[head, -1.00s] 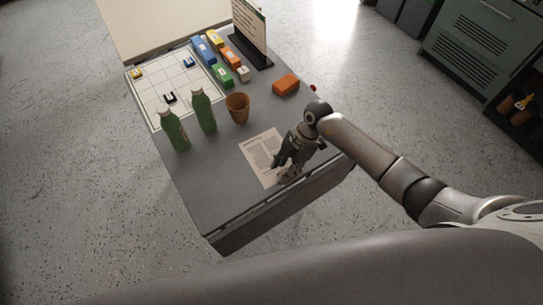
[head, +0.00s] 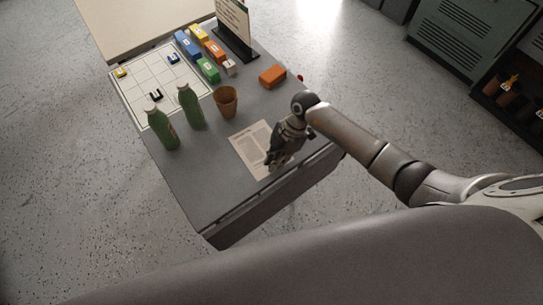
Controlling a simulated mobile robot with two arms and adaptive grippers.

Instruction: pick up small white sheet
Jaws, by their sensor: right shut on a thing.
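The small white sheet (head: 251,144), printed with text, lies on the grey table (head: 205,187) near its front edge. My right gripper (head: 272,168) is over the sheet's right side, pointing down, with its fingers shut at the sheet's edge. The fingertips and the part of the sheet beneath them are partly hidden by the gripper. The sheet looks flat on the table; I cannot tell if any of it is lifted. My left gripper is not in view.
Two green bottles (head: 161,129) and a brown cup (head: 226,101) stand left of and behind the sheet. An orange block (head: 272,76), several coloured blocks (head: 210,69), a white grid board (head: 152,83) and an upright sign (head: 233,22) are farther back. The table's front left is clear.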

